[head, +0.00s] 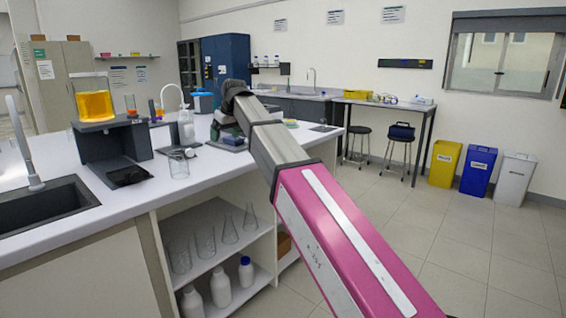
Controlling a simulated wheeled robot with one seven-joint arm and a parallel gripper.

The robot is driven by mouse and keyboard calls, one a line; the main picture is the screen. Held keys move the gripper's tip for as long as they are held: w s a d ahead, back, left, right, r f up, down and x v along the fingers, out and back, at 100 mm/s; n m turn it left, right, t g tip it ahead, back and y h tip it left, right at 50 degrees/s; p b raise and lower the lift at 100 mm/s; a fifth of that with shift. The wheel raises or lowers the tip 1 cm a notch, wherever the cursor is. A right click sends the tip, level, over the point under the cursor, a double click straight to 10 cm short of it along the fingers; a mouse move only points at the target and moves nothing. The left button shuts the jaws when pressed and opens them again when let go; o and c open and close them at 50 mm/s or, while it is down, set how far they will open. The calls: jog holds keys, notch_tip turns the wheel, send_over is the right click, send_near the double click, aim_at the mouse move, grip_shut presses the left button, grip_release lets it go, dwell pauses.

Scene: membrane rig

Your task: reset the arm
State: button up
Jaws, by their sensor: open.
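My arm, with a magenta and grey link, reaches from the lower right up to the bench in the head view. Its dark wrist bends down at the far end. My gripper (220,128) is small and dark there, over the white bench top (200,166), and is open. The arm partly covers it, and its fingertips are hard to make out. I see nothing held in it. A dark rig (104,143) stands to its left, with a clear vessel of yellow-orange liquid (95,105) on top. A clear beaker (179,166) stands between the rig and my gripper.
A white wash bottle (186,128) stands just left of my gripper. A dark block (233,141) lies close below it. A sink (40,206) with a tall faucet is at the left. Shelves under the bench hold flasks and bottles. The floor at right is open, with bins (478,170) beyond.

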jog(key=s+d+f+m+h, duration=0.1)
jog(key=d+f+m, duration=0.1)
jog(key=d+f, duration=0.95)
jog(key=s+d+f+m+h, duration=0.1)
jog(key=s+d+f+m, duration=0.1)
jog(key=d+f, duration=0.95)
jog(key=s+d+f+m+g, duration=0.1)
jog(key=s+d+f+m, duration=0.1)
jog(key=s+d+f, duration=0.3)
jog(key=s+d+f+m+h, duration=0.1)
jog(key=s+d+f, duration=0.5)
jog(key=f, duration=0.5)
jog(key=s+d+f+m+g, duration=0.1)
jog(key=s+d+f+m, duration=0.1)
jog(key=s+d+f, duration=0.3)
notch_tip(320, 180, down, 4)
jog(key=shift+s+d+r+m+g, duration=0.1)
jog(key=shift+s+d+m+g, duration=0.25)
jog(key=shift+s, duration=0.35)
